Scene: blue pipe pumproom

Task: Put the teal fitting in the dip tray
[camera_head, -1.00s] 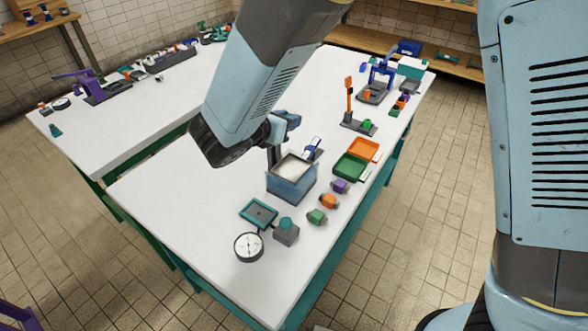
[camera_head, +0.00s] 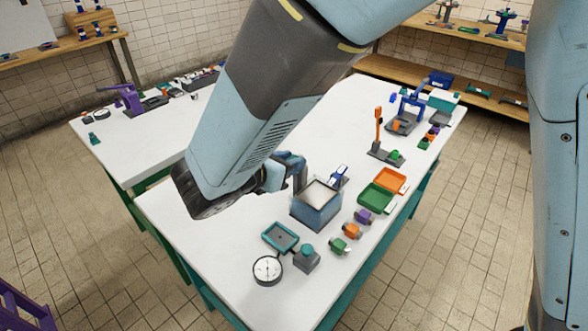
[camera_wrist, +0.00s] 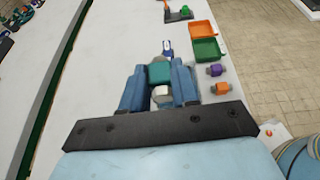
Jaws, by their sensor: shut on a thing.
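The teal fitting (camera_wrist: 160,73) has a teal block and a pale grey end, seen in the wrist view. My gripper (camera_wrist: 159,82) is shut on it, with a blue finger on each side. In the head view my gripper (camera_head: 294,170) is just behind and left of a blue-grey open box (camera_head: 317,213) with a pale inside; the fitting is not clearly visible there. A shallow teal-rimmed tray (camera_head: 281,237) with a dark inside lies in front-left of that box. I cannot tell for sure which of the two is the dip tray.
A dial gauge (camera_head: 267,270) and a grey block with a teal top (camera_head: 306,258) stand near the tray. Green, orange (camera_head: 352,231) and purple fittings line the right edge, near green (camera_head: 377,198) and orange trays. The white tabletop is clear at left.

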